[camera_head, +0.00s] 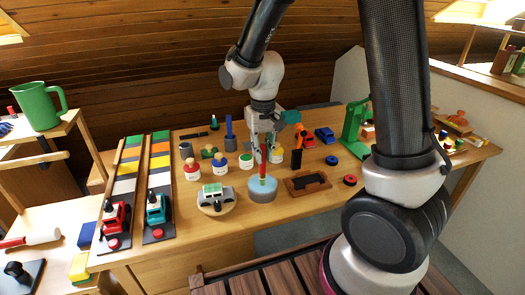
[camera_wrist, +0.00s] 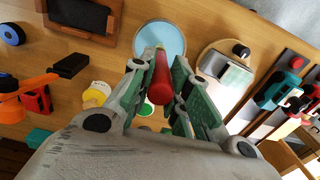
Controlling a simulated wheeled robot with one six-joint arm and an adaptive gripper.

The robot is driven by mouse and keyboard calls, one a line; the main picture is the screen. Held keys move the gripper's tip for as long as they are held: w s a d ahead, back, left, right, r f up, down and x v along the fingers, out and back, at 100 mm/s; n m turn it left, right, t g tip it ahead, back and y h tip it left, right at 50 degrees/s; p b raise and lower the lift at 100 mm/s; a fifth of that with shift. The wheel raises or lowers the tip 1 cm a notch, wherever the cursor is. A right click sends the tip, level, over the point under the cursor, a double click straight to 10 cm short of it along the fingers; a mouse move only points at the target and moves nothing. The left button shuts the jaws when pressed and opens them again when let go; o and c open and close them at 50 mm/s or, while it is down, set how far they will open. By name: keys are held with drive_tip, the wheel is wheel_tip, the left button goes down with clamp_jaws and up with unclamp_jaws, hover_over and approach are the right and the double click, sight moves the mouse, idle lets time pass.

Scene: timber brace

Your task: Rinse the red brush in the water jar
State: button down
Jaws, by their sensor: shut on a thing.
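My gripper (camera_head: 263,152) is shut on the red brush (camera_head: 263,166) and holds it about upright. The water jar (camera_head: 261,196), round and pale blue with a grey side, stands on the table below the gripper. The brush's lower end overlaps the jar's blue top in the head view; I cannot tell how deep it sits. In the wrist view the brush (camera_wrist: 160,80) shows end-on between the green-padded fingers (camera_wrist: 161,75), and the jar (camera_wrist: 177,42) lies just beyond it. The bristles are hidden there.
A toy car on a round wooden board (camera_head: 228,199) stands close left of the jar. A dark tray (camera_head: 290,190) lies close right. Small paint pots and peg figures (camera_head: 220,164) stand behind. A green stand (camera_head: 352,125) is farther right.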

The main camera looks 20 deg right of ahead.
drive_tip(key=shift+f, duration=0.45)
idle(1.1)
drive_tip(key=shift+r, duration=3.5)
